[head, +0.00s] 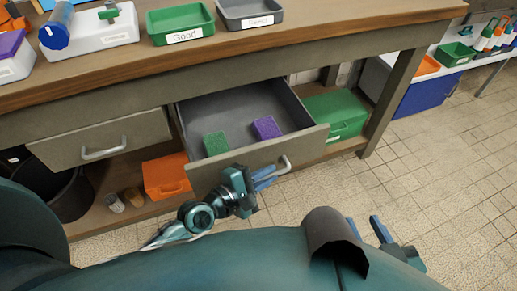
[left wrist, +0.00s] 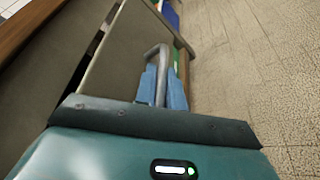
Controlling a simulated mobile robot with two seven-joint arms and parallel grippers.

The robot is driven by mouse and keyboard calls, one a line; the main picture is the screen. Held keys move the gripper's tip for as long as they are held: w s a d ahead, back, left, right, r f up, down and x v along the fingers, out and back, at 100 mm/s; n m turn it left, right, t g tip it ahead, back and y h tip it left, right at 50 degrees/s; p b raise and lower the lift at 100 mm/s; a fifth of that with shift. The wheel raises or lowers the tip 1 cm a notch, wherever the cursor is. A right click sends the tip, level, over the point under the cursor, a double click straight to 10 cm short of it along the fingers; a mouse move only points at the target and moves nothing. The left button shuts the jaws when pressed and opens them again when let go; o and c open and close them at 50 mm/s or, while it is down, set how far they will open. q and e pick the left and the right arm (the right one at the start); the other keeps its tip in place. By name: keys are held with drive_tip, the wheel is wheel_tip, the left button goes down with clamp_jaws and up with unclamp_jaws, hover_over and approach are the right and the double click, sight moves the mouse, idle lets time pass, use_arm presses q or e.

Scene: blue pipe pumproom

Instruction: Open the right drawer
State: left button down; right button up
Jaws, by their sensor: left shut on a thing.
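The right drawer (head: 245,103) stands pulled out from under the workbench, with its grey inside showing. A green block (head: 217,143) and a purple block (head: 267,128) lie in it. My left gripper (head: 264,178) is at the drawer front, shut on the metal bar handle (head: 285,165). In the left wrist view the handle (left wrist: 161,62) passes between the two blue fingers of my left gripper (left wrist: 162,88). My right gripper (head: 367,228) is low at the right, its blue fingers apart with nothing seen between them, away from the drawer.
The shut left drawer (head: 102,140) has its own handle. An orange box (head: 167,176) and a green box (head: 335,115) sit on the lower shelf. Green (head: 180,22) and grey (head: 248,12) trays stand on the bench top. The tiled floor (head: 430,170) at right is clear.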

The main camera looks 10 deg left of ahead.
use_arm(q)
drive_tip(key=shift+s+d, duration=0.6)
drive_tip(key=shift+s, duration=0.3)
drive_tip(key=c, duration=1.5)
unclamp_jaws()
drive_tip(key=shift+s+a, duration=0.1)
drive_tip(key=v, duration=1.3)
drive_tip(key=shift+f, duration=0.1)
